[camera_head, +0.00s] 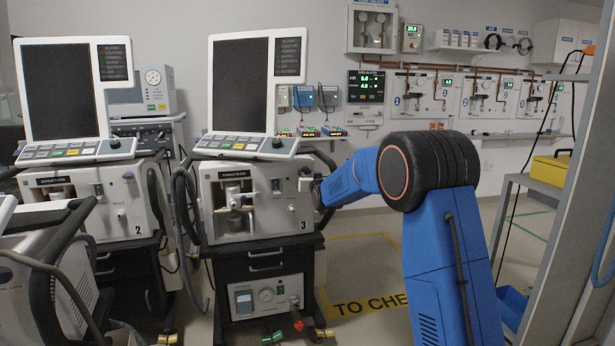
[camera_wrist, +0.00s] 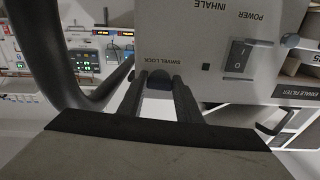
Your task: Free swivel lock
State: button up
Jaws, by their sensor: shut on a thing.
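Ventilator 3 (camera_head: 258,222) stands in the middle of the head view, with a tall dark screen above its pale front. In the wrist view its panel (camera_wrist: 190,50) appears upside down, with a SWIVEL LOCK label. A dark rounded knob (camera_wrist: 160,76) sits below that label. My gripper (camera_wrist: 161,86) is shut on this knob, with one finger on each side. In the head view my blue arm reaches in from the right to the machine's right side; the knob and fingertips are hard to make out there.
A power switch (camera_wrist: 240,55) is right of the knob in the wrist view, and a thick dark tube (camera_wrist: 50,60) curves past on the left. Ventilator 2 (camera_head: 115,203) stands to the left. A yellow-marked floor area (camera_head: 365,255) is open behind my arm.

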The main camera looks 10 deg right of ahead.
jog(key=m, duration=0.8)
jog(key=shift+a+r+m, duration=0.1)
jog(key=shift+a+m, duration=0.05)
jog(key=shift+m, duration=0.15)
jog(key=m, duration=0.4)
jog(key=shift+m, duration=0.3)
jog(key=shift+r+m, duration=0.15)
jog(key=shift+m, duration=1.85)
jog(key=o, duration=1)
jog(key=shift+o, duration=0.2)
